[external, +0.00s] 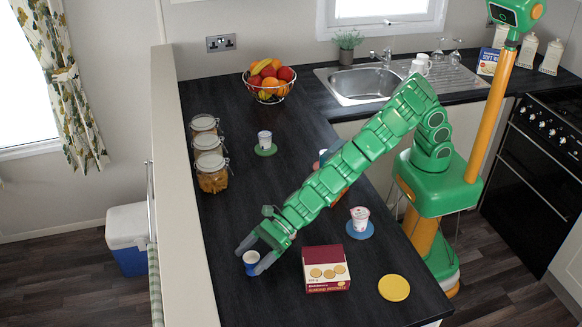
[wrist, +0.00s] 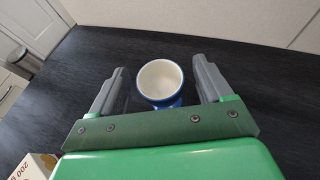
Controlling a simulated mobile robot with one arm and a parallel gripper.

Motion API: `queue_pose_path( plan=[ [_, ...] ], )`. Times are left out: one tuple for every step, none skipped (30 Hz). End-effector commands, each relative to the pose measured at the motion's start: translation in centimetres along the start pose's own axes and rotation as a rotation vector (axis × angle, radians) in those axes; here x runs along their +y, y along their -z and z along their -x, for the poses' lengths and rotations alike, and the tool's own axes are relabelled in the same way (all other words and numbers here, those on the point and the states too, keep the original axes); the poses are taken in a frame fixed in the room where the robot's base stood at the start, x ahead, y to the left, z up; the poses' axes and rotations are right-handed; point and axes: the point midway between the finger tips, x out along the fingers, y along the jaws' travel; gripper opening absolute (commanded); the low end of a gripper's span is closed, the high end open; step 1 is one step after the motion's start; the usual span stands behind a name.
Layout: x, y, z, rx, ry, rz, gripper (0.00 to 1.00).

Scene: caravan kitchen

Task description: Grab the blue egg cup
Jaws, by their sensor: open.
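The blue egg cup (external: 251,261) stands upright on the dark counter, near its left edge in the external view. In the wrist view the egg cup (wrist: 161,82) shows its white inside and blue outside. My gripper (external: 253,259) is open, with its grey fingers reaching down around the cup. In the wrist view my gripper (wrist: 160,80) has one finger on each side of the cup, with a gap on both sides. The cup's lower part is partly hidden by my gripper's green body in that view.
A red biscuit box (external: 326,269) stands right of my gripper. A yellow disc (external: 394,288) and a yogurt pot (external: 360,218) on a blue disc lie farther right. Several glass jars (external: 212,172) line the left edge. The counter (external: 225,225) behind my gripper is clear.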

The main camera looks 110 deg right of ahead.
Motion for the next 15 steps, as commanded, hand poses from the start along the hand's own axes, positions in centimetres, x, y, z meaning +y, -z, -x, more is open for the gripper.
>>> queue_pose_path(
  plan=[
    [0.02, -0.01, -0.21, -0.001, -0.001, -0.001, 0.79],
    [0.03, -0.05, -0.29, -0.001, -0.001, 0.0, 0.79],
    [0.03, -0.08, -0.38, -0.001, -0.001, 0.0, 0.79],
    [0.04, -0.1, -0.43, -0.002, -0.001, 0.0, 0.79],
    [0.05, -0.12, -0.47, -0.002, -0.001, 0.0, 0.79],
    [0.05, -0.15, -0.5, -0.003, -0.001, 0.0, 0.79],
    [0.05, -0.15, -0.52, -0.002, -0.001, 0.0, 0.79],
    [0.05, -0.17, -0.52, -0.003, -0.001, 0.0, 0.79],
    [0.04, -0.16, -0.53, -0.003, -0.001, 0.0, 0.79],
    [0.04, -0.17, -0.53, -0.003, -0.001, 0.0, 0.79],
    [0.04, -0.16, -0.52, -0.002, -0.001, 0.0, 0.79],
    [0.03, -0.16, -0.52, -0.002, -0.001, 0.0, 0.79],
    [0.03, -0.16, -0.52, -0.002, -0.001, 0.0, 0.79],
    [0.04, -0.17, -0.52, -0.002, -0.001, 0.0, 0.79],
    [0.03, -0.16, -0.51, -0.002, 0.0, 0.0, 0.73]
  ],
)
